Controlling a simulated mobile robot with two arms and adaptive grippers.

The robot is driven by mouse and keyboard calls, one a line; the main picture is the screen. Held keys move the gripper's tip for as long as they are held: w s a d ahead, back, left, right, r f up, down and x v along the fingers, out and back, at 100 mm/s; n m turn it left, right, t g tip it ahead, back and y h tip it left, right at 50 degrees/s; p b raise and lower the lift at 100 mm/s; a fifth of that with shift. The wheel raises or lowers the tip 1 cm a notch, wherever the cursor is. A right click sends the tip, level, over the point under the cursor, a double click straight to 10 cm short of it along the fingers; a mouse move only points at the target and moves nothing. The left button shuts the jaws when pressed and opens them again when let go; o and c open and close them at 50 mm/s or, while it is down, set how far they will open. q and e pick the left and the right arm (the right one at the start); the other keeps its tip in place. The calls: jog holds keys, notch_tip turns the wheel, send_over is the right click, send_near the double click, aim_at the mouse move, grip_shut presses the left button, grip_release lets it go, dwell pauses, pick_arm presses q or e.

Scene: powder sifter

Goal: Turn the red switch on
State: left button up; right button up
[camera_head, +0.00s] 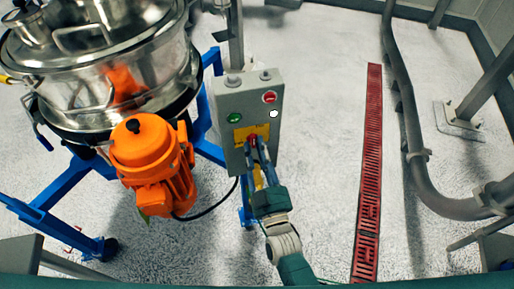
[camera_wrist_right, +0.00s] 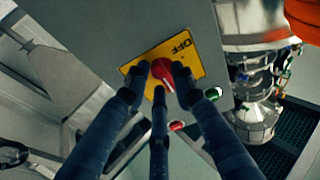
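The red switch (camera_head: 252,140) is a round knob on a yellow plate (camera_head: 240,134) on the front of a grey control box (camera_head: 230,104). In the right wrist view the red switch (camera_wrist_right: 163,69) sits on the yellow plate (camera_wrist_right: 196,68), with the letters OFF beside it. My right gripper (camera_head: 254,146) is at the switch. In the wrist view its fingers (camera_wrist_right: 160,77) are spread around the knob, with a slight gap on the left; I cannot tell whether any touches. My left gripper is not in view.
The box also has a green button (camera_head: 234,118), a red button (camera_head: 269,97) and a white one (camera_head: 274,114). An orange motor (camera_head: 153,160) and the steel sifter (camera_head: 100,60) on a blue frame stand to the left. The floor right of the box is clear up to a red grate (camera_head: 370,170).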

jog(key=shift+r, duration=0.1)
jog(key=v, duration=1.2)
dwell(0.4)
